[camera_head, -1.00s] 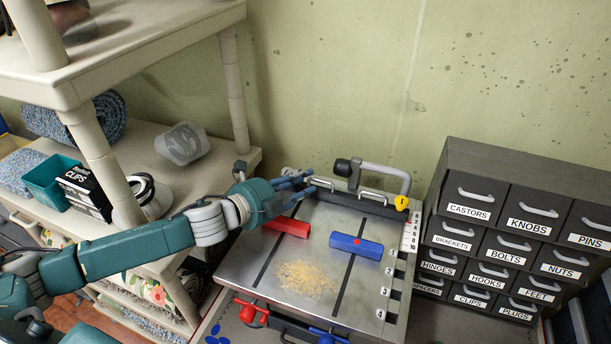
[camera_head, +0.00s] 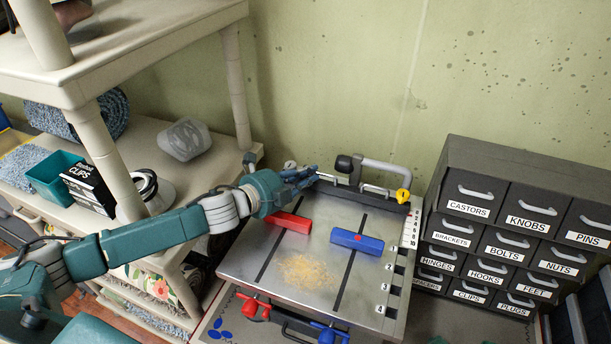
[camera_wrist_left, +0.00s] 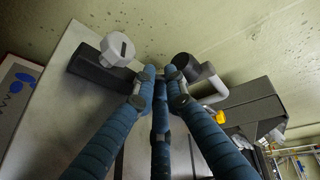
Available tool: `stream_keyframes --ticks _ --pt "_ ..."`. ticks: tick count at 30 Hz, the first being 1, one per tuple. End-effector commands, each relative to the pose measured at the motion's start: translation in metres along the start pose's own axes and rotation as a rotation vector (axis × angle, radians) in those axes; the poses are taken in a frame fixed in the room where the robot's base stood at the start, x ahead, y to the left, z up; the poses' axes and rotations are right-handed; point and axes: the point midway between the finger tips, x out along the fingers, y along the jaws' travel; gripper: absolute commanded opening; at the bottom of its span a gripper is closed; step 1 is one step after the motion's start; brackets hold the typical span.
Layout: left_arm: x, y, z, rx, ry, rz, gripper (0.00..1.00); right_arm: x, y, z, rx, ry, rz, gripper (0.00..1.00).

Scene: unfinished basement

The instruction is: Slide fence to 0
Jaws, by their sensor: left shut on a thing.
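The fence (camera_head: 346,186) is a dark bar across the back of the grey metal table (camera_head: 232,262), with light handles on it. A yellow pointer (camera_head: 403,196) sits at its right end, near the top of the white number scale (camera_head: 411,231). The digit that it marks is too small to read. My left gripper (camera_head: 313,174) is at the fence's left handle, its blue fingers shut on it. In the left wrist view the fingers (camera_wrist_left: 160,85) close together over the dark bar (camera_wrist_left: 95,72) and hide most of the handle. My right gripper is not in view.
A red block (camera_head: 290,223) and a blue block (camera_head: 357,242) sit on the table, with sawdust (camera_head: 308,271) in front. A grey curved arm (camera_head: 394,172) stands behind the fence. A labelled drawer cabinet (camera_head: 455,190) is close on the right, a shelf (camera_head: 150,62) on the left.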

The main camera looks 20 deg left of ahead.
Motion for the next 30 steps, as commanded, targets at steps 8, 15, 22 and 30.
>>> stream_keyframes --ticks 8,15,22,30 --pt "0.019 -0.014 0.004 -0.002 0.012 -0.017 0.00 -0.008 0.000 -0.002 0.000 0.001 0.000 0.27" --pt "0.019 -0.015 0.003 -0.001 0.012 -0.020 0.19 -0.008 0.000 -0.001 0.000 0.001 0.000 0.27" --pt "0.019 -0.014 0.004 0.000 0.010 -0.017 0.27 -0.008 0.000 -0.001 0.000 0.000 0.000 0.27" --pt "0.004 -0.010 0.006 0.001 0.006 -0.010 0.27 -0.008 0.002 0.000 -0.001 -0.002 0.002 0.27"
